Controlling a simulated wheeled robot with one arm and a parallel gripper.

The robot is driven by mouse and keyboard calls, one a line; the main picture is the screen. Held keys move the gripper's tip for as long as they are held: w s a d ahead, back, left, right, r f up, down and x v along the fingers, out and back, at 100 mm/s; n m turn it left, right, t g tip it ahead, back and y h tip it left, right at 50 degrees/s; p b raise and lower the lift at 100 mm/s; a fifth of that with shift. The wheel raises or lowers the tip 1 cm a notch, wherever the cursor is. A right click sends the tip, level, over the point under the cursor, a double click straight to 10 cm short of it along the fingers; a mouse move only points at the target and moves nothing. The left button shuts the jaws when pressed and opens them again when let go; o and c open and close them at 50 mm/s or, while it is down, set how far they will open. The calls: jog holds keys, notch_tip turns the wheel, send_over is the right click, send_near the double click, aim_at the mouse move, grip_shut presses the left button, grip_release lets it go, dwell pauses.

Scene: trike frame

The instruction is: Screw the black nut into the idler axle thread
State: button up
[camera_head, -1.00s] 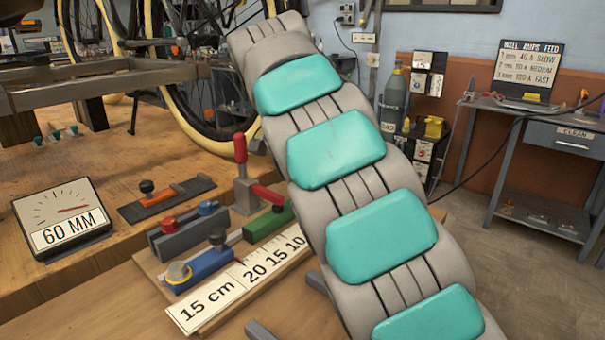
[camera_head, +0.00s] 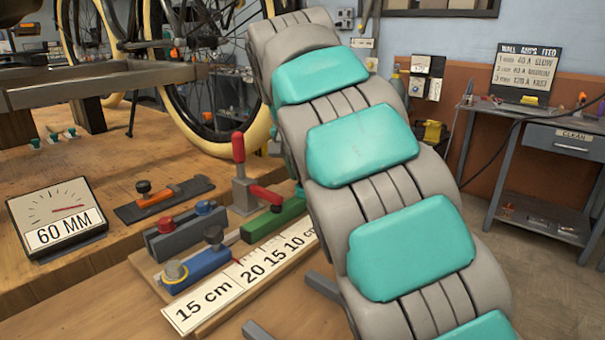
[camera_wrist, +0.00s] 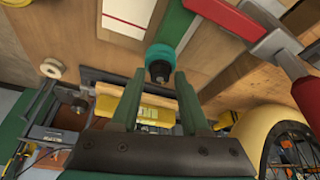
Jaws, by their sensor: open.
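In the wrist view my gripper (camera_wrist: 158,78) is open, its two green fingers apart. A small dark round piece with a teal collar (camera_wrist: 159,66) shows between the fingertips, at the end of a green block (camera_wrist: 168,25). It may be the black nut or the end of the axle; I cannot tell which. I see no clear contact with the fingers, and cannot judge the depth between them. In the head view my arm hides the gripper. The green block (camera_head: 275,219) shows there on the bench fixture, but its far end is hidden. No thread can be made out.
A red-handled clamp (camera_head: 240,170) stands beside the green block; its red lever (camera_wrist: 240,22) is close to the right finger in the wrist view. A blue block (camera_head: 208,262), a ruler board (camera_head: 230,290), a 60 MM gauge (camera_head: 60,220) and a bicycle wheel (camera_head: 205,80) are around.

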jog(key=shift+n, duration=0.5)
jog(key=shift+n+y+b, duration=0.3)
jog(key=shift+n+y, duration=0.2)
jog(key=shift+n, duration=0.3)
jog(key=shift+c, duration=0.3)
grip_shut()
jog(key=shift+r+m+p, duration=0.15)
jog(key=shift+m+p, duration=0.35)
jog(key=shift+p, duration=0.1)
jog(key=shift+m+h, duration=0.3)
